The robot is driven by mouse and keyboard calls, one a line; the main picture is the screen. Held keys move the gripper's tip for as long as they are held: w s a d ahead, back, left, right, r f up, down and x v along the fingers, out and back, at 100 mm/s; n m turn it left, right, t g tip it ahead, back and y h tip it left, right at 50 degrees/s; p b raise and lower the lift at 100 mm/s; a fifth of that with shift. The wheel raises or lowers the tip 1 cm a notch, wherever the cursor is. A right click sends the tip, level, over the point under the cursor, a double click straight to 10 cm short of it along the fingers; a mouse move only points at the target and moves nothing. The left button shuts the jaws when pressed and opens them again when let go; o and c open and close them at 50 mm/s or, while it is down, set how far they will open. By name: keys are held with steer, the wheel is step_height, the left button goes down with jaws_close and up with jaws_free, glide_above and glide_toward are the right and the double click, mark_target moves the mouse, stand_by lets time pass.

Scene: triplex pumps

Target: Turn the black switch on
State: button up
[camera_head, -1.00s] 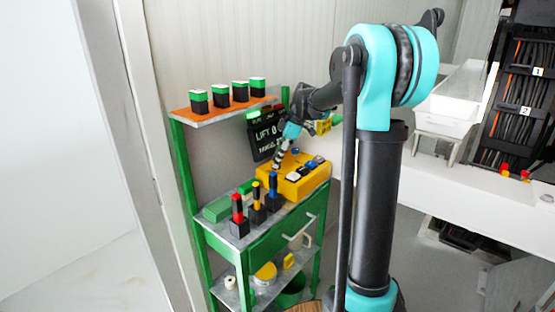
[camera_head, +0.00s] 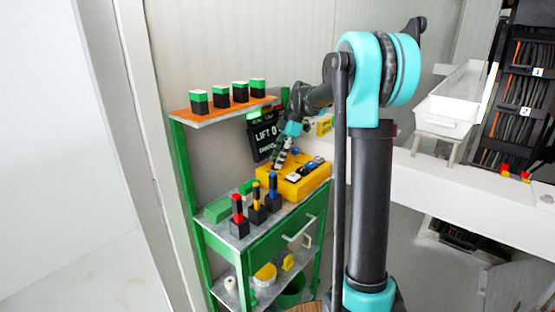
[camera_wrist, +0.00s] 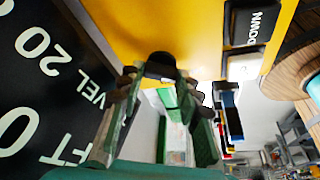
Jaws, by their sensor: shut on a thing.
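The yellow control box (camera_head: 312,184) stands on top of the green workbench. In the wrist view, its yellow face (camera_wrist: 200,25) fills the top, with the round black switch (camera_wrist: 160,65) near its edge. My gripper (camera_wrist: 158,80) has one finger on each side of this switch and is shut on it. In the head view, my gripper (camera_head: 279,163) points down at the left part of the box, and the switch is hidden there. The switch's turned position cannot be told.
A black lift sign (camera_head: 263,138) hangs close behind my gripper. A black DOWN button (camera_wrist: 252,20) and a white button (camera_wrist: 244,66) sit beside the switch. Red, yellow and blue handled tools (camera_head: 256,207) stand at the bench front. An orange shelf (camera_head: 215,112) holds several green-topped blocks.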

steer(key=o, duration=1.2)
steer(key=shift+c, duration=0.2)
